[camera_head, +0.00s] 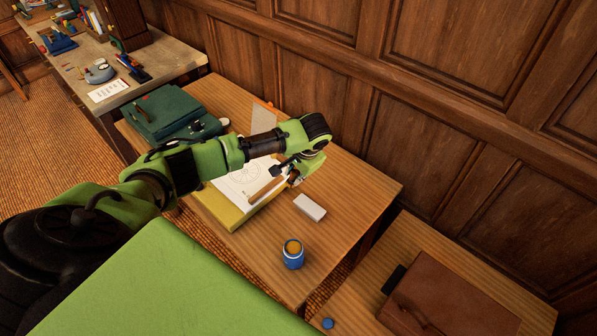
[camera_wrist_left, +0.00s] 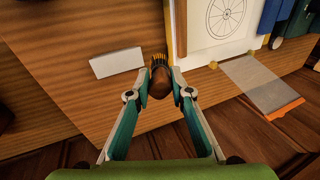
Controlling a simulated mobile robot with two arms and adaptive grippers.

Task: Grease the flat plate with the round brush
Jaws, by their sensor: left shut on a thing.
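My left gripper (camera_wrist_left: 160,92) is shut on the round brush (camera_wrist_left: 161,82), which has a brown rounded handle and yellow-orange bristles pointing away from the wrist. In the head view my left gripper (camera_head: 291,178) is over the table beside the right edge of the drawing board (camera_head: 232,217); the brush is hard to make out there. A thin pale grey plate with an orange edge (camera_head: 264,115) lies behind the board; it also shows in the left wrist view (camera_wrist_left: 262,84). I cannot tell for sure that it is the flat plate. My right gripper is not in view.
A white block (camera_head: 310,207) and an open blue jar with orange-yellow contents (camera_head: 293,254) stand on the table (camera_head: 353,190). A blue round cap (camera_head: 328,323) lies near the front. Green cases (camera_head: 165,112) sit at the far left. A panelled wall closes the back.

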